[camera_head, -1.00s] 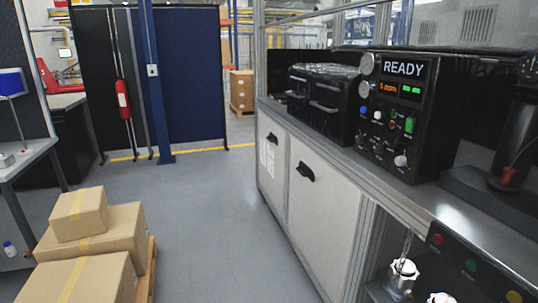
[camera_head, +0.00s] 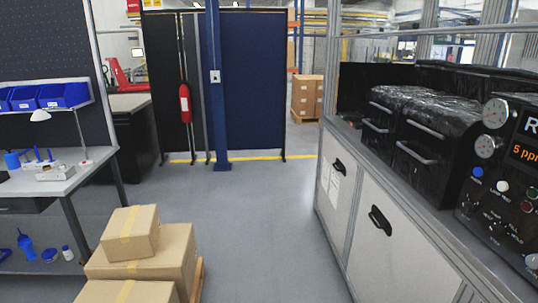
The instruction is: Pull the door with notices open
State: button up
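The door with notices (camera_head: 340,191) is the farther of two pale panels on the front of the workbench at the right. It has white paper sheets (camera_head: 333,186) on it and a black handle (camera_head: 339,167) near its top. It looks shut. The nearer plain door (camera_head: 378,243) also has a black handle (camera_head: 380,221) and looks shut. My gripper is not in view.
Stacked cardboard boxes (camera_head: 175,251) stand on a pallet at the lower left. A table with blue bins (camera_head: 62,95) is farther left. Grey floor (camera_head: 262,235) between boxes and bench is clear. Dark screens (camera_head: 255,80) stand behind.

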aim_at(330, 188)
jog(key=i+l+u, duration=0.1)
jog(key=i, duration=2.6)
jog(key=i+l+u, duration=0.1)
jog(key=i+u, duration=0.15)
jog(key=i, duration=0.25)
jog(key=i+l+u, duration=0.25)
jog(key=i, duration=0.25)
jog(key=i+l+u, duration=0.25)
jog(key=i, duration=0.25)
